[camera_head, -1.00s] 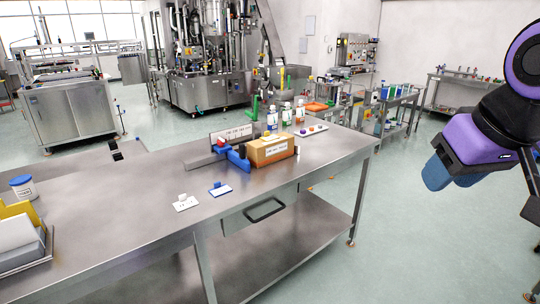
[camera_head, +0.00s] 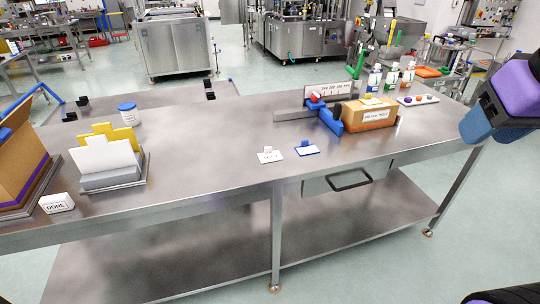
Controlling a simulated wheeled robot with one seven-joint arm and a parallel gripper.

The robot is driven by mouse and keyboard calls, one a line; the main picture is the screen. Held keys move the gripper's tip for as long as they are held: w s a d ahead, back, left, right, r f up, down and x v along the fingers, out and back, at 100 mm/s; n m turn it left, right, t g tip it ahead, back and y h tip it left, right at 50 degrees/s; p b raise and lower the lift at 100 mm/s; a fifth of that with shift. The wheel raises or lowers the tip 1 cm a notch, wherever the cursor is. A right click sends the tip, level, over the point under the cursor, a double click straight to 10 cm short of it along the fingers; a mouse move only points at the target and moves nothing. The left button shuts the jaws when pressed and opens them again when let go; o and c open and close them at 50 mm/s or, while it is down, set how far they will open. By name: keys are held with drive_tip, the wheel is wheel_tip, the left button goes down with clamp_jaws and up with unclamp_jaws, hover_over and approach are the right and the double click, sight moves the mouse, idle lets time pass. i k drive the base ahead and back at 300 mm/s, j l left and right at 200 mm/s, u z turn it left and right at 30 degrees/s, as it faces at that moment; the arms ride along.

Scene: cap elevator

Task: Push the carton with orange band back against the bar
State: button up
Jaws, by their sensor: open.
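A grey bar (camera_head: 290,116) lies to the left of that, before a white scale plate (camera_head: 327,93). Whether the carton touches any of these, I cannot tell. My gripper (camera_head: 480,125), purple with blue fingers, hangs at the right, open and away from the carton.
A larger carton with a purple band (camera_head: 22,160) stands at the table's left, near a DONE block (camera_head: 57,203) and a yellow-and-white holder (camera_head: 108,157). Small cards (camera_head: 306,151) lie in front of the carton. Bottles (camera_head: 391,80) stand behind it. The table's middle is clear.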

sight(357, 116)
drive_tip(key=i+l, duration=1.15)
drive_tip(key=l, duration=0.1)
